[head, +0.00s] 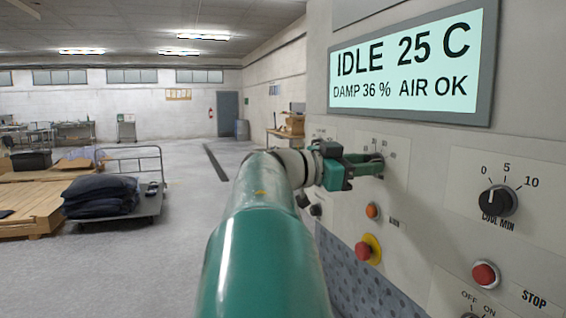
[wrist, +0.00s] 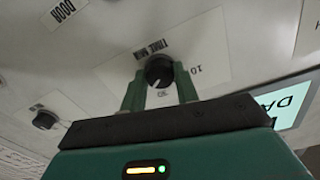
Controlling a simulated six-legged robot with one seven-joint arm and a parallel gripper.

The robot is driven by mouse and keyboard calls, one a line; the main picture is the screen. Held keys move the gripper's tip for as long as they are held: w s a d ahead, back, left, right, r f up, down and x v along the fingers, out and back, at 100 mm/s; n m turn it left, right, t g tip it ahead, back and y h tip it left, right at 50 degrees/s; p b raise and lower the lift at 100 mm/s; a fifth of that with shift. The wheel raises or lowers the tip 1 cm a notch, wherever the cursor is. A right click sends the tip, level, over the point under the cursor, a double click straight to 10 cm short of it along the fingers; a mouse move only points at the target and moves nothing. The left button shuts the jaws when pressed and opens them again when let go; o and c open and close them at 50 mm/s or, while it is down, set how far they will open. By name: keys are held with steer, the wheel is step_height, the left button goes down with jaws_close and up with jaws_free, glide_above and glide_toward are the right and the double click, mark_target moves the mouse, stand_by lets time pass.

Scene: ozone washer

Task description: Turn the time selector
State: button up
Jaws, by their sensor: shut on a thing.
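The time selector is a round black knob (wrist: 159,70) on a light plate, with an upside-down "TIME MIN" label above it in the wrist view. A pale pointer mark on it points down and slightly left, near a small number; a "10" shows to its right. My gripper (wrist: 160,84) has one green finger on each side of the knob and is shut on it. In the head view my gripper (head: 376,163) reaches the panel, and its fingers hide the knob.
The display (head: 413,68) above reads IDLE 25 C. A cool-minutes knob (head: 497,201), a red stop button (head: 485,274), a red button on yellow (head: 368,249) and a small orange-red button (head: 372,211) are nearby. A loaded cart (head: 115,197) stands left; open floor lies between.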

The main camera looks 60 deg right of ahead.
steer(key=shift+n, duration=7.8)
steer(key=o, duration=1)
steer(key=shift+c, duration=0.2)
